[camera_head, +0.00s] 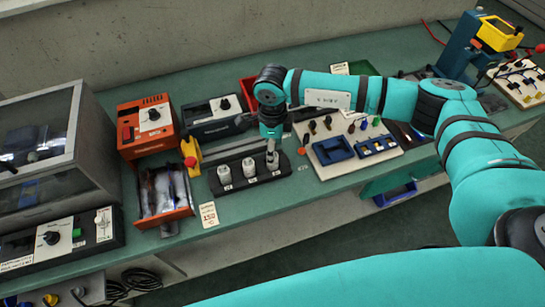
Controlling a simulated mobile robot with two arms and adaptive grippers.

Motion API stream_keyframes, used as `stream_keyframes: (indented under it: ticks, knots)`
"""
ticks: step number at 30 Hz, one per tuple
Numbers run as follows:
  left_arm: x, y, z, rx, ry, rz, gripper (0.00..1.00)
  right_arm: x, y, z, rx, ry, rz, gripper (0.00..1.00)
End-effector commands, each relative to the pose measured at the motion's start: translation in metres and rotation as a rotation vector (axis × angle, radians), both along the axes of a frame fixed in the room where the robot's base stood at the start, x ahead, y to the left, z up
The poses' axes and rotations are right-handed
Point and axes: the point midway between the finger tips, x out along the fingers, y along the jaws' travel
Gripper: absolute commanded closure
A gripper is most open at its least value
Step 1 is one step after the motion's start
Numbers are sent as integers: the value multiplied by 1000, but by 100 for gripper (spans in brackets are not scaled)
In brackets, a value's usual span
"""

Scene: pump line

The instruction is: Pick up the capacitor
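A black stand (252,178) on the workbench holds a row of upright, light-coloured cylinders that look like capacitors. The left one (224,174) and the middle one (249,167) are in plain view. The right one (272,161) is directly under my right gripper (271,149), and its top is partly hidden. My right arm comes in from the right and its gripper points down over this right cylinder. The fingers are too small and hidden to show whether they grip it. My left gripper is not in view.
A white board with blue trays (334,150) lies right of the stand. An orange tester (148,125), an open orange drawer (163,212) and a yellow device with a red button (190,156) stand left. A black meter (213,119) is behind.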

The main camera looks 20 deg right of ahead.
Motion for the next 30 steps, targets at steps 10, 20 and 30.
stream_keyframes:
  ticks: [10, 20, 30]
  knots:
    - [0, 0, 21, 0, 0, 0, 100, 3, 0, -32, 0, 4, -1, 41]
    - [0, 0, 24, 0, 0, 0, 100, 5, 0, -59, 2, -1, 0, 41]
    - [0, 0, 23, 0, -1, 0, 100, 5, 0, -59, 1, 0, 0, 70]
